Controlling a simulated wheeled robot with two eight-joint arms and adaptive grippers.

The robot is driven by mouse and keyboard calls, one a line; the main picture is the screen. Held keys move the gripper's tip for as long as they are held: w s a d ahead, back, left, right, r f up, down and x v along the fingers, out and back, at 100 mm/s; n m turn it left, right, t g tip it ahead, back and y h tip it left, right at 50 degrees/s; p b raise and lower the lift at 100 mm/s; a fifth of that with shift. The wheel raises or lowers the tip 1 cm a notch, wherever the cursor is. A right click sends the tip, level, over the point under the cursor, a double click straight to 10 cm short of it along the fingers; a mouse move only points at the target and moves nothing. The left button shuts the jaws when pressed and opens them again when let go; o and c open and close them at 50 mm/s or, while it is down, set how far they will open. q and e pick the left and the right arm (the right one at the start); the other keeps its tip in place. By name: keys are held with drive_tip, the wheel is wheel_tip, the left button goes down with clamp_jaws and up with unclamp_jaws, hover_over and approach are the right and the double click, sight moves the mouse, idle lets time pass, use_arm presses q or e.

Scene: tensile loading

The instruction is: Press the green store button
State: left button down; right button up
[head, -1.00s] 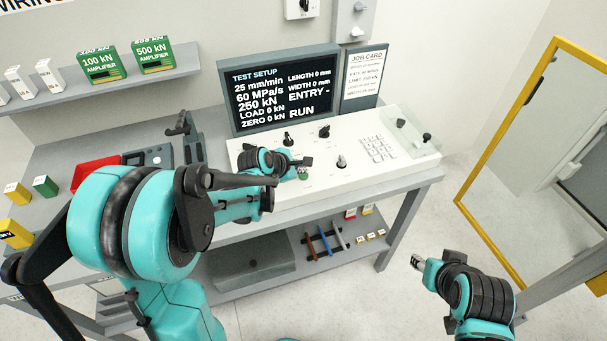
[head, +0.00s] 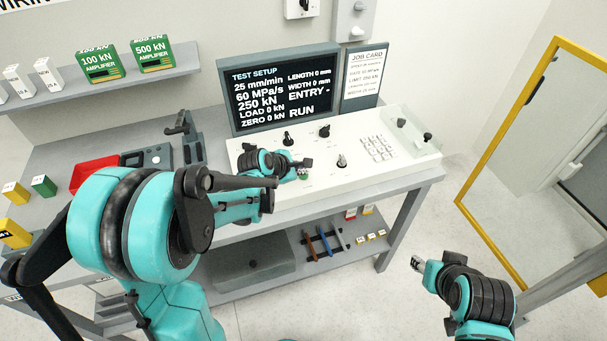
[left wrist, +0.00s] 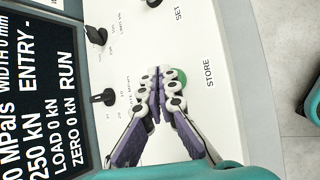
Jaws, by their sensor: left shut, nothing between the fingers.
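The green store button (left wrist: 179,76) sits on the white console panel (left wrist: 232,125) beside the printed word STORE. In the left wrist view it is partly hidden behind my left gripper (left wrist: 158,82). That gripper is shut and empty, its fingertips over or at the button; I cannot tell whether they press it. In the head view the left gripper (head: 304,168) is at the panel's front part, with a bit of the green button (head: 303,175) showing just below it. My right gripper (head: 417,263) hangs away from the console at the lower right, and its finger state is too small to tell.
Black knobs (head: 325,131) and a keypad (head: 379,148) are on the panel. A screen (head: 284,90) reading TEST SETUP and a job card (head: 363,72) stand behind. A yellow-framed clear panel (head: 540,130) stands at the right. Open floor lies between it and the bench.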

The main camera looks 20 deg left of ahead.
sight(302, 176)
use_arm(q)
drive_tip(key=shift+f+b, duration=0.5)
idle(0.4)
drive_tip(key=shift+r, duration=0.1)
idle(0.3)
drive_tip(key=shift+r+p, duration=0.7)
drive_tip(key=shift+r, duration=0.1)
wheel_tip(302, 176, up, 5)
drive_tip(key=p, duration=0.4)
drive_tip(key=shift+r, duration=0.1)
idle(0.6)
